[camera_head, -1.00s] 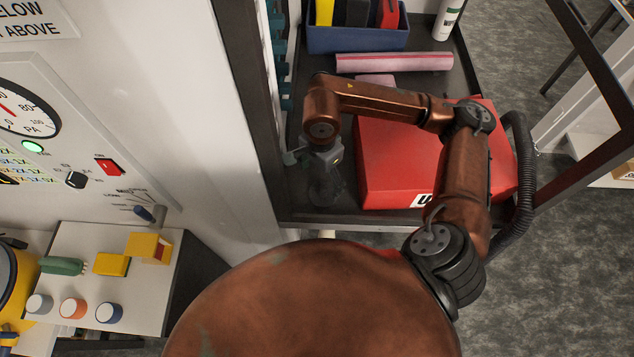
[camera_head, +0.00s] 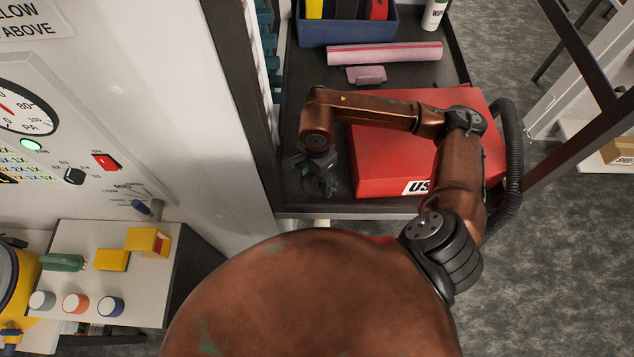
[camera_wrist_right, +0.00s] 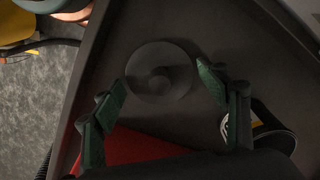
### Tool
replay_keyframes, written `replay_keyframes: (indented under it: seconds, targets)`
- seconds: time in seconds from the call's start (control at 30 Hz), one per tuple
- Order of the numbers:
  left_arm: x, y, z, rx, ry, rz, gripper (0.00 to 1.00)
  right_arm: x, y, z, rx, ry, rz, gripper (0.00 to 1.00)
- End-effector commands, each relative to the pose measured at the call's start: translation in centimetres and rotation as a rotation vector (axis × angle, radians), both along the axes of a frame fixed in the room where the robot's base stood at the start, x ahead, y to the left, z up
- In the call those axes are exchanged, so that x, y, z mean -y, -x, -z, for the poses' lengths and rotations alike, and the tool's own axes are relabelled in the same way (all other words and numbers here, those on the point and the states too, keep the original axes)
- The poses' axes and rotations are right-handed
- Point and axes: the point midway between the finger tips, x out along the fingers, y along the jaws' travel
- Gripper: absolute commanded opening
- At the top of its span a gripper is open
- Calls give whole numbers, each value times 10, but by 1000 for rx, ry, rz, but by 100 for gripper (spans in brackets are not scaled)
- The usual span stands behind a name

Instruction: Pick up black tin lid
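The black tin lid (camera_wrist_right: 158,70) is a dark round disc with a raised centre, lying flat on the dark shelf in the right wrist view. My right gripper (camera_wrist_right: 165,108) is open, with its green-padded fingers apart and nothing between their tips. The lid shows just beyond the fingertips, roughly centred between them. In the head view my right gripper (camera_head: 317,180) hangs over the shelf's front left corner, left of the red box. There I cannot make out the lid under the gripper. My left gripper is not in view.
A dark tin (camera_wrist_right: 272,128) with a label is beside the right-hand finger, partly hidden. The red box (camera_head: 385,165) stands close to my right arm. A blue bin (camera_head: 345,31), pink roll (camera_head: 385,53) and white bottle (camera_head: 434,14) are farther back. A dark frame post (camera_head: 246,110) rises at left.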

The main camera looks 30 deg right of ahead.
Motion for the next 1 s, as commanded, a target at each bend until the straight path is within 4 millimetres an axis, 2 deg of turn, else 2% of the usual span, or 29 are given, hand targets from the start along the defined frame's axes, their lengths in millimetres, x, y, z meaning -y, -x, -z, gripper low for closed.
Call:
replay_keyframes:
  seconds: [0.17, 0.4, 0.63, 0.87, 0.93, 0.97, 1.0]
  targets:
    - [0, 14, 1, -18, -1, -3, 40, 0, 0, 0, 0, 0, 0, 54]
    - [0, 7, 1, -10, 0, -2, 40, 0, 0, 1, -1, 0, 0, 40]
    - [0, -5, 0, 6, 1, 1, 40, 0, 0, 1, -2, 0, 1, 40]
    - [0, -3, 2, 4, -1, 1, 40, 0, 1, 1, -2, 0, 1, 39]
    - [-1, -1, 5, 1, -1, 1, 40, -1, 2, -2, -2, 0, 0, 33]
    - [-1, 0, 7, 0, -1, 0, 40, -2, 3, -3, -1, 0, -1, 22]
    - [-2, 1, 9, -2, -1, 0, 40, -2, 3, -7, 0, 1, -1, 1]
